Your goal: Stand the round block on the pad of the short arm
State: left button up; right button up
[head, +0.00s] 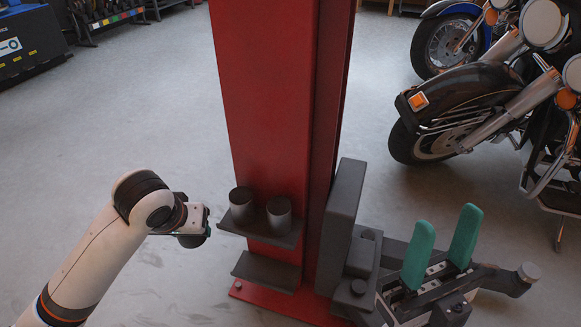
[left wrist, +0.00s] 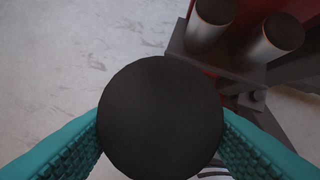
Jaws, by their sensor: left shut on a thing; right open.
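My left gripper (left wrist: 160,125) is shut on the round block (left wrist: 160,115), whose dark circular top fills the space between the teal fingers in the left wrist view. In the head view the left gripper's body hides most of the block. It is held left of the red post, apart from the lift arms. My right gripper (head: 443,248) is open and empty, its teal fingers upright at lower right. A dark lift arm runs behind it to a small round pad (head: 529,272). I cannot tell whether this is the short arm; my right gripper hides part of the arms.
The red lift post (head: 262,110) stands in the middle. Two dark cylinders (head: 241,203) (head: 279,213) stand on its upper bracket, with a lower shelf (head: 265,270) beneath. The dark carriage (head: 341,210) is right of the post. Motorcycles (head: 480,100) stand at right.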

aim_at(532, 270)
jog(key=k+l, duration=0.15)
jog(key=k, duration=0.2)
jog(key=k+l, duration=0.2)
jog(key=k, duration=0.2)
jog(key=k+l, duration=0.15)
jog(key=k, duration=0.2)
jog(key=k+l, duration=0.15)
jog(key=l, duration=0.25)
jog(key=k+l, duration=0.1)
jog(key=l, duration=0.35)
jog(key=k+l, duration=0.15)
jog(key=l, duration=0.25)
jog(key=k+l, duration=0.15)
jog(key=l, duration=0.25)
jog(key=k+l, duration=0.1)
jog(key=l, duration=0.3)
jog(key=k+l, duration=0.15)
jog(key=l, duration=0.3)
jog(key=i+l, duration=0.15)
jog(key=l, duration=0.25)
jog(key=i+l, duration=0.1)
jog(key=l, duration=0.35)
jog(key=i+l, duration=0.15)
jog(key=l, duration=0.25)
jog(key=i+l, duration=0.1)
jog(key=l, duration=0.3)
